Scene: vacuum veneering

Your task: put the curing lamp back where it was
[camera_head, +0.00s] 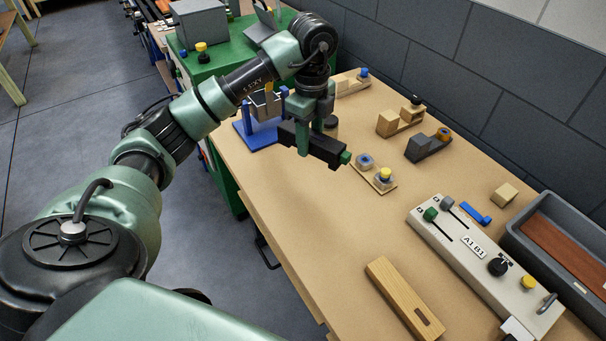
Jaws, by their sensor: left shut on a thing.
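My left gripper (304,138) points down above the left part of the wooden bench. It is shut on a dark, bar-shaped tool with a green end, which looks like the curing lamp (326,149). The lamp lies roughly level across the fingers, and its green end points right. It appears to be held above the bench top; the exact gap cannot be told. A blue stand (258,141) with two uprights is on the bench just left of the gripper, partly behind the lamp and arm. My right gripper is not in view.
A small board with a yellow knob (385,174) lies right of the lamp. Wooden and dark blocks (428,146) stand along the wall. A control box (470,256), a grey tray (550,218) and a wooden bar (403,297) are nearer. Bare bench (300,232) lies in front of the lamp.

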